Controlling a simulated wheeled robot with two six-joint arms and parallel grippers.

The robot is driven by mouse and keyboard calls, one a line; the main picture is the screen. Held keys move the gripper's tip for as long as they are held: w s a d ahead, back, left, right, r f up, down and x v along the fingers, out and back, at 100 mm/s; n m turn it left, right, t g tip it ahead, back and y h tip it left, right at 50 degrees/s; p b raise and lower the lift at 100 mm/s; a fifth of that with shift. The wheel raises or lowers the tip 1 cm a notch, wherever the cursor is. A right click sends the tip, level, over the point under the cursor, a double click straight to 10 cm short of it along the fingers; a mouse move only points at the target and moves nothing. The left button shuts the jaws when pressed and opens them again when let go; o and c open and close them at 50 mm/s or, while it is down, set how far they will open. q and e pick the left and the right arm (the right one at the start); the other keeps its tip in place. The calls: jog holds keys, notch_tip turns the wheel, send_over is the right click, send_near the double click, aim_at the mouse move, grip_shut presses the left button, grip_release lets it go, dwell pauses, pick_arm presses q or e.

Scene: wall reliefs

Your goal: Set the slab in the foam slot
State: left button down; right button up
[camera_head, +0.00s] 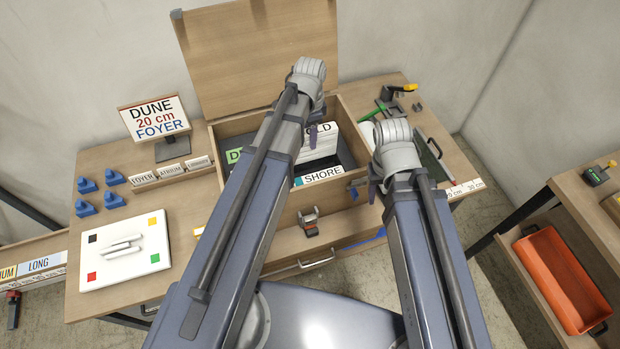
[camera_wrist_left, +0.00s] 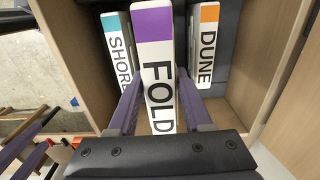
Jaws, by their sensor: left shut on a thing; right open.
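A white slab with a purple end and the word FOLD (camera_wrist_left: 158,85) stands between the fingers of my left gripper (camera_wrist_left: 158,110), which is shut on it. In the head view the FOLD slab (camera_head: 318,146) is over the wooden crate (camera_head: 228,127), partly hidden by my left arm. It looks higher than its neighbours; its lower end is hidden. The SHORE slab (camera_wrist_left: 118,55), teal-ended, is left of it and the DUNE slab (camera_wrist_left: 206,50), orange-ended, right of it, in dark foam (camera_wrist_left: 218,88). My right gripper (camera_head: 362,187) is open at the crate's front right corner.
The crate lid (camera_head: 250,50) stands open behind. Blue pieces (camera_head: 87,185) and a white board (camera_head: 125,250) lie at left. Green tools (camera_head: 385,108) lie at back right. An orange bin (camera_head: 560,275) is on a separate right-hand unit.

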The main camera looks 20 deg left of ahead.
aim_at(310, 158)
pick_arm(q)
jog(key=shift+w+a+f+b, duration=0.15)
jog(key=shift+f+b, duration=0.1)
jog(key=shift+f, duration=0.25)
jog(key=shift+w+d+f+b, duration=0.1)
jog(key=shift+w+f+b, duration=0.1)
jog(key=shift+f, duration=0.25)
pick_arm(e)
jog(key=shift+w+f, duration=0.25)
jog(key=shift+f, duration=0.65)
pick_arm(q)
jog(key=shift+s, duration=0.1)
pick_arm(e)
jog(key=shift+f, duration=0.1)
pick_arm(q)
notch_tip(310, 158, down, 6)
jog(key=b, duration=0.6)
jog(key=shift+f, duration=0.1)
pick_arm(e)
notch_tip(310, 158, down, 6)
pick_arm(q)
jog(key=shift+f, duration=0.1)
pick_arm(e)
jog(key=shift+f, duration=0.15)
